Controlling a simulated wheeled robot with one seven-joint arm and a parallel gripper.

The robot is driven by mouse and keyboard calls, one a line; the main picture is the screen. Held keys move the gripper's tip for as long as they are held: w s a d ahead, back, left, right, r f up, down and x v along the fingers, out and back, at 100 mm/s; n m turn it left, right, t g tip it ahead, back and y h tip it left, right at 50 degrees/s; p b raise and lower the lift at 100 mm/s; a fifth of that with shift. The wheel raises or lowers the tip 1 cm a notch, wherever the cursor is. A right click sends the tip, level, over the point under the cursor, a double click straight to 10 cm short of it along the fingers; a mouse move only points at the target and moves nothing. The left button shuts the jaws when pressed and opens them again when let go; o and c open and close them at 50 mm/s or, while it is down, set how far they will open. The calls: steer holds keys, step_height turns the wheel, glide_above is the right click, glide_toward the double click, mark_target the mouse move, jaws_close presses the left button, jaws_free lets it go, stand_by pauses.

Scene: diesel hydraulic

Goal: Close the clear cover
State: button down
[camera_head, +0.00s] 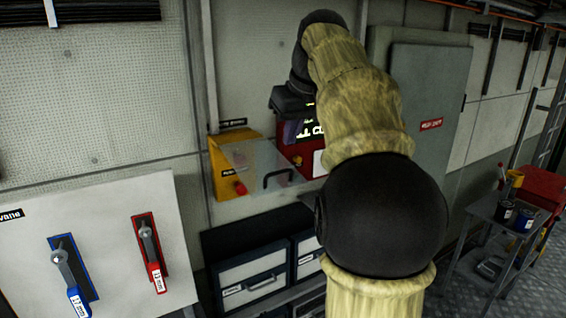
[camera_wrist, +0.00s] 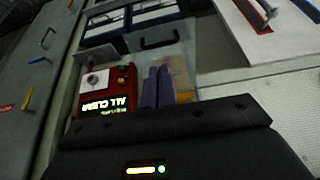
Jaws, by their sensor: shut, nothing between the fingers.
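The clear cover (camera_head: 262,160) is a see-through panel with a black handle (camera_head: 278,178). It stands out from the yellow box (camera_head: 225,186) on the wall, swung open, and the box's red button (camera_head: 240,188) shows. In the wrist view the cover (camera_wrist: 178,52) and its handle (camera_wrist: 160,42) lie beyond my fingers. My gripper (camera_wrist: 158,88) has two purple fingers, shut together and empty, overlapping the cover and yellow box in the picture. I cannot tell if they touch the cover. In the head view my arm hides most of the gripper.
A red box (camera_wrist: 118,80) with a lit "ALL CLEAR" display sits close beside my fingers. Below are drawers with handles (camera_head: 252,275). A panel with a blue and a red lever (camera_head: 150,252) stands at left. A grey cabinet (camera_head: 435,90) is at right, with a small cart (camera_head: 485,215) beyond.

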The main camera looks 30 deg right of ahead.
steer(key=p, duration=0.2)
glide_above(282, 189)
step_height(282, 189, down, 8)
steer(key=shift+s+a+b, duration=0.1)
steer(key=shift+b, duration=0.35)
